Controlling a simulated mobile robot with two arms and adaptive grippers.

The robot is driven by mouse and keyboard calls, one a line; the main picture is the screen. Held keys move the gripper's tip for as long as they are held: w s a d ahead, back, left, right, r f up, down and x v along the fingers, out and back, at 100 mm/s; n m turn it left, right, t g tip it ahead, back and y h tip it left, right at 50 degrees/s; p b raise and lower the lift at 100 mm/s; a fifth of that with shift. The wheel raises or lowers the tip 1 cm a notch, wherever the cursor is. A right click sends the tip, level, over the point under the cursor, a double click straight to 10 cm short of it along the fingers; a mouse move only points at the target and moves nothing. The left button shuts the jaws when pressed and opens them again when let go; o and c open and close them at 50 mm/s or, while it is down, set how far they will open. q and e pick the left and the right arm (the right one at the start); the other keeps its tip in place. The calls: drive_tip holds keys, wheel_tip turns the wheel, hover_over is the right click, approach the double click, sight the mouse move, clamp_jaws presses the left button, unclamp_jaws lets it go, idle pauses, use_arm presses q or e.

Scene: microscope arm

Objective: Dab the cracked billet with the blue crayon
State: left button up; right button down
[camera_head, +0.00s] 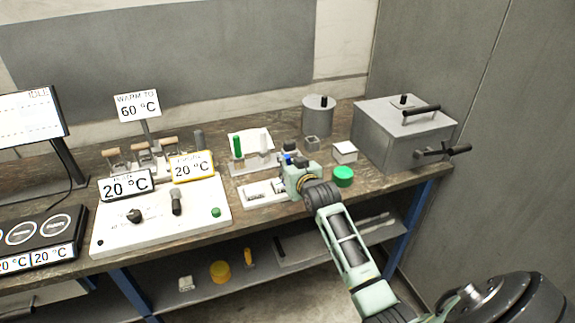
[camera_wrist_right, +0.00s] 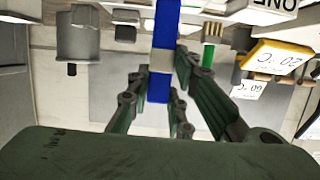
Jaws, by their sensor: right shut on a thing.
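My right gripper (camera_head: 287,168) is above the right end of a small white tray (camera_head: 250,203) on the bench. It is shut on the blue crayon (camera_wrist_right: 160,87), which crosses between the fingers in the right wrist view. In the head view only a bit of blue (camera_head: 287,159) shows at the gripper. Small grey and dark pieces (camera_head: 262,189) lie in the tray, partly hidden by my gripper. I cannot tell which piece is the cracked billet, nor whether the crayon touches anything. My left gripper is not in view.
A green crayon (camera_head: 237,147) stands in a rack behind the tray. A white control panel (camera_head: 160,235) is to the left. A green round thing (camera_head: 343,176), a white block (camera_head: 345,152), a grey canister (camera_head: 318,118) and a large grey box (camera_head: 400,130) are to the right.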

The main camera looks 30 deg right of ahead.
wheel_tip(320, 180, up, 7)
drive_tip(key=p, duration=0.6)
idle(0.3)
